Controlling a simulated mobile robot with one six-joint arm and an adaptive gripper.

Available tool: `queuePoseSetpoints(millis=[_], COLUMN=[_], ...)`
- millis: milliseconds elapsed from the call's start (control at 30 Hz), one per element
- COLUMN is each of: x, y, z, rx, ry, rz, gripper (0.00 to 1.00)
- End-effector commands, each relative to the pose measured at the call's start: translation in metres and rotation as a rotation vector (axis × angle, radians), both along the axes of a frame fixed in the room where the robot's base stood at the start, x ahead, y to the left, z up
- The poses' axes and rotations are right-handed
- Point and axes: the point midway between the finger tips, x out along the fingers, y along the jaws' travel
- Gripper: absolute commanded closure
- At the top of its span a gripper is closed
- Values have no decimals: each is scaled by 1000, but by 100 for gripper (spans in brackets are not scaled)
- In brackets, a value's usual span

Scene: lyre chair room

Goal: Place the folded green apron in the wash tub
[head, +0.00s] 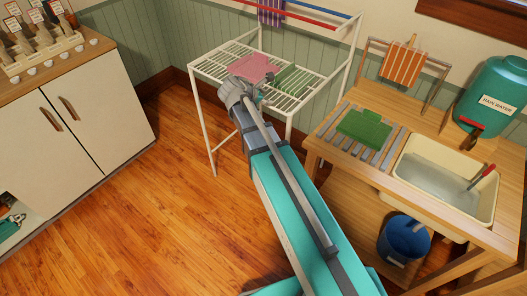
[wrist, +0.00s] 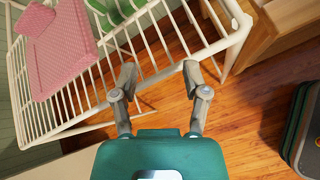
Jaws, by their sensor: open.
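A folded green apron (head: 364,128) lies flat on the grey slats of the wooden washstand, left of the wash tub. The cream wash tub (head: 402,168) is set into the washstand and holds greyish water; a red-handled tool (head: 481,176) leans in it. My gripper (wrist: 158,70) is open and empty, its fingers apart over the front edge of the white drying rack. In the head view my arm reaches to the rack, well left of the apron, and partly hides the gripper. The apron is not clearly visible in the wrist view.
The drying rack (head: 211,68) bears a folded pink cloth (head: 252,67) and a green striped cloth (head: 296,79). A teal rain-water barrel (head: 495,88) stands behind the tub. An orange striped cloth (head: 402,66) hangs behind the apron. A blue bucket (head: 402,240) stands below.

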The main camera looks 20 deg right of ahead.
Motion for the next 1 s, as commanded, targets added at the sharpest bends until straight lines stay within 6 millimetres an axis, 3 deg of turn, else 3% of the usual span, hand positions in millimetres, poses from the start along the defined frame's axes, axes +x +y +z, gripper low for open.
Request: queuePoseSetpoints(millis=[33,367,700,1000], x=[-16,-93,-169,-203], y=[-2,9,41,62], z=[-7,-48,-72,-75], rx=[72,543,888,996], ry=[-29,-206,-286,-287], rz=[-64,-573,-1171,-1499], gripper=[41,41,41,41])
